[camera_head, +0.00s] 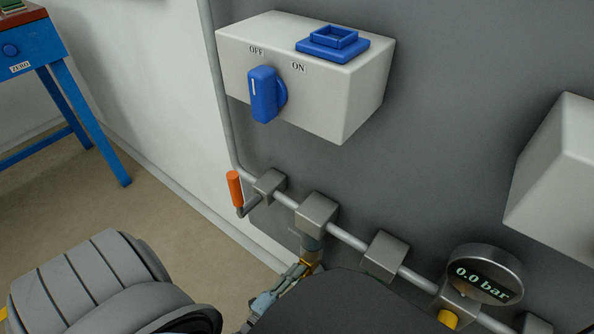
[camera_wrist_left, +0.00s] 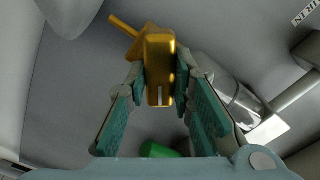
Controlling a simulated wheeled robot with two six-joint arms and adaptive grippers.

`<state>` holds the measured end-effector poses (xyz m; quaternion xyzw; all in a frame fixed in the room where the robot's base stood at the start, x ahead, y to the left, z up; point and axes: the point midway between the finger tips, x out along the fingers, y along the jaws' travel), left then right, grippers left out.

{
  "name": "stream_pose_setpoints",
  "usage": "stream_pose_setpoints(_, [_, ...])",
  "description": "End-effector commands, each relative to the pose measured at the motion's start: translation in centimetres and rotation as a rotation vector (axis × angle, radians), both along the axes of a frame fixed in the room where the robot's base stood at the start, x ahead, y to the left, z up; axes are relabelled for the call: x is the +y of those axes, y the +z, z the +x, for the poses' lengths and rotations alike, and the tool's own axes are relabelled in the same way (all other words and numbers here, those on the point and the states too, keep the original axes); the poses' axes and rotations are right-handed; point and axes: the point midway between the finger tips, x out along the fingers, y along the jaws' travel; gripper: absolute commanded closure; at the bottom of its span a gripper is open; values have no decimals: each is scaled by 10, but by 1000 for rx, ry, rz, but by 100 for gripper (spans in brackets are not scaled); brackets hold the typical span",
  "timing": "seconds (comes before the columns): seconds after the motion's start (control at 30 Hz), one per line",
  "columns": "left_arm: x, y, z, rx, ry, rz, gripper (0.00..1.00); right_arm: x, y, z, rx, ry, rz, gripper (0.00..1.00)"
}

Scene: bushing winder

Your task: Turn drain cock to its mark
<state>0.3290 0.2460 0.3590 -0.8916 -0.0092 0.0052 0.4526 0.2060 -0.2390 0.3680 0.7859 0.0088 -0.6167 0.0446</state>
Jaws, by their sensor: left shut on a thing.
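The brass drain cock (camera_head: 309,267) hangs under the pipe below a grey block, mostly hidden by my left gripper and arm in the head view. In the left wrist view the brass cock (camera_wrist_left: 158,52) has a thin stem to the upper left and a pale line on its near end. My left gripper (camera_head: 292,279) is shut on it, one finger on each side, as the wrist view (camera_wrist_left: 160,82) also shows. I cannot tell which mark the cock points at. My right gripper is not in view.
The grey pipe (camera_head: 347,238) carries blocks, an orange-handled valve (camera_head: 235,189) and a gauge (camera_head: 482,274) reading 0.0 bar. Above is a white box (camera_head: 340,103) with a blue OFF/ON knob (camera_head: 263,95). A blue table (camera_head: 88,120) stands left. A green thing (camera_wrist_left: 160,150) shows in the wrist view.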

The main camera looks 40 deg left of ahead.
Motion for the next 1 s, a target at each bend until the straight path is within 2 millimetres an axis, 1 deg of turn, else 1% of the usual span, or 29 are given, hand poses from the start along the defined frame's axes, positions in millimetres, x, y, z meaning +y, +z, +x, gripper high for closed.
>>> stream_pose_setpoints(0.17, [0, 0, 0, -1, 2, -50, 100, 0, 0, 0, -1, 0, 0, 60])
stream_pose_setpoints(0.37, [1, 0, 0, -5, 2, -170, 100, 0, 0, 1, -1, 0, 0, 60])
stream_pose_setpoints(1.0, [2, 1, 0, -15, 2, -736, 100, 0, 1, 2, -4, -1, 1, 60])
